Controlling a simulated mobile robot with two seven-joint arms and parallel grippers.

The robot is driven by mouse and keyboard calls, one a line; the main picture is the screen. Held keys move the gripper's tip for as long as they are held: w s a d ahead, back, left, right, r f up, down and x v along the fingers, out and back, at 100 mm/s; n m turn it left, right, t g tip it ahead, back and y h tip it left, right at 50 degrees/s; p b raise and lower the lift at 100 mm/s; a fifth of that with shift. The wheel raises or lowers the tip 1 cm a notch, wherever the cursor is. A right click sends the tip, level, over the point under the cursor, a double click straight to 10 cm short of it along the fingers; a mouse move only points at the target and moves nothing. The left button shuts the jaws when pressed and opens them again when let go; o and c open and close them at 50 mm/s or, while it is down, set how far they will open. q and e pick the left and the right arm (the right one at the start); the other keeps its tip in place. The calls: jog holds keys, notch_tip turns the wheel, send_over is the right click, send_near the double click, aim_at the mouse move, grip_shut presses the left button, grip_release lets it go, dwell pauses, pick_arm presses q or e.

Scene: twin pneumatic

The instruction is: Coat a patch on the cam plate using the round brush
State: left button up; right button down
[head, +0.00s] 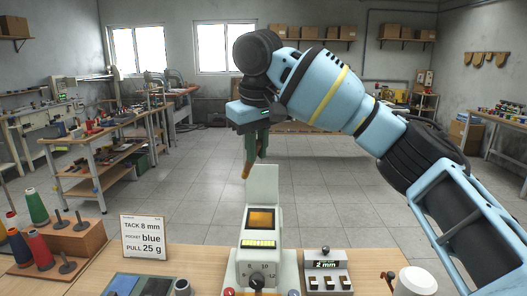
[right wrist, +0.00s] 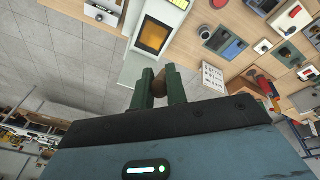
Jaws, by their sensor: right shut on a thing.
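My right gripper (head: 257,153) hangs in the air, pointing down, behind and above the pale upright panel of a white device (head: 246,262). Its dark green fingers are shut on a slim brown piece (head: 246,171), perhaps the round brush; only a short part of it shows. In the right wrist view the brown piece (right wrist: 159,84) sits between the two fingers (right wrist: 160,78). The device has an orange window (head: 260,219), a lit yellow-green strip and a dial. I cannot single out the cam plate. My left gripper is not in view.
A sign (head: 144,238) reads TACK 8 mm, POCKET blue, PULL 25 g. Coloured cones (head: 37,206) stand on a brown rack at the left. A box marked 2 mm (head: 325,267) and a white round-topped item (head: 416,280) are at the right. Open floor lies beyond the bench.

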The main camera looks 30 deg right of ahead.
jog(key=shift+s+x, duration=0.25)
jog(key=shift+x, duration=0.95)
jog(key=shift+s+x, duration=0.2)
jog(key=shift+x, duration=1)
jog(key=shift+a+f, duration=0.1)
jog(key=shift+a, duration=0.05)
